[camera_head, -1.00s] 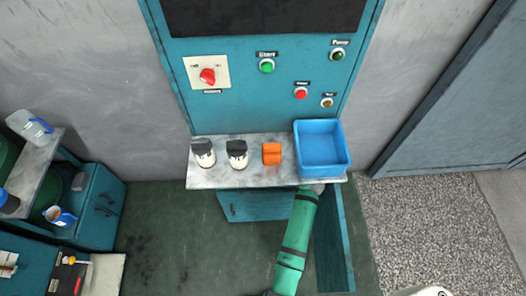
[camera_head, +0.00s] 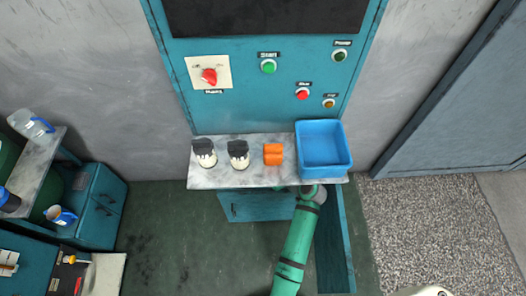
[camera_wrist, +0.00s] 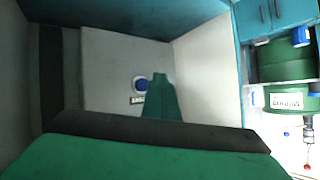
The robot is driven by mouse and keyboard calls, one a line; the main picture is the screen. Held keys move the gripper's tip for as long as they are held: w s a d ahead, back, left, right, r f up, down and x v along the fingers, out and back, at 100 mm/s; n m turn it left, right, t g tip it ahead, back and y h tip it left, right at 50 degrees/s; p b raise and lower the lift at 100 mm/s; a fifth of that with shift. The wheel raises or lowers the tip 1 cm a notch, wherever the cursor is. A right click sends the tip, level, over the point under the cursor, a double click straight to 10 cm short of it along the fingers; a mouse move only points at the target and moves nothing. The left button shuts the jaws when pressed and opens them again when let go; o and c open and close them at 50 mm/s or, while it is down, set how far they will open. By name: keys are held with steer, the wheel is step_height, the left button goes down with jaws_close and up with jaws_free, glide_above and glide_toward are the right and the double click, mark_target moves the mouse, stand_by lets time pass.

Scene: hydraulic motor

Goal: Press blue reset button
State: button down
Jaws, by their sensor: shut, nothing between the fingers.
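The blue reset button (camera_wrist: 139,83) shows in the wrist view, round with a pale rim, on a light grey inner panel. My gripper (camera_wrist: 160,76) is shut and empty, a narrow green shape. Its tip appears just right of the button in the picture. I cannot tell how far it is from the panel, and no contact is visible. In the head view the button and my gripper are hidden below the shelf.
The marble shelf (camera_head: 215,180) holds two black-and-white items (camera_head: 238,155), an orange block (camera_head: 273,154) and a blue bin (camera_head: 346,163) above the compartment. Green barrels (camera_wrist: 283,62) stand outside at right in the wrist view.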

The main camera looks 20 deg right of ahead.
steer(key=s, duration=0.3)
steer(key=shift+s+a, duration=0.25)
steer(key=shift+a, duration=0.1)
steer(key=shift+a, duration=0.15)
stand_by(0.5)
steer(key=s+a+f+m+h, duration=0.2)
steer(key=s+a+f+h, duration=0.1)
steer(key=s+a, duration=0.4)
steer(key=s+a+f+m+h, duration=0.15)
steer(key=s+a, duration=0.25)
steer(key=s, duration=0.5)
steer(key=s+a+r+n+t, duration=0.1)
steer(key=s+a+r+t, duration=0.1)
steer(key=s+r, duration=0.6)
steer(key=s+a+r+n+t, duration=0.1)
steer(key=s+a+r, duration=0.3)
steer(key=s+r, duration=0.5)
step_height(320, 180, up, 4)
steer(key=shift+f+t, duration=0.25)
steer(key=shift+t, duration=0.25)
steer(key=shift+w+a, duration=0.1)
steer(key=shift+a, duration=0.05)
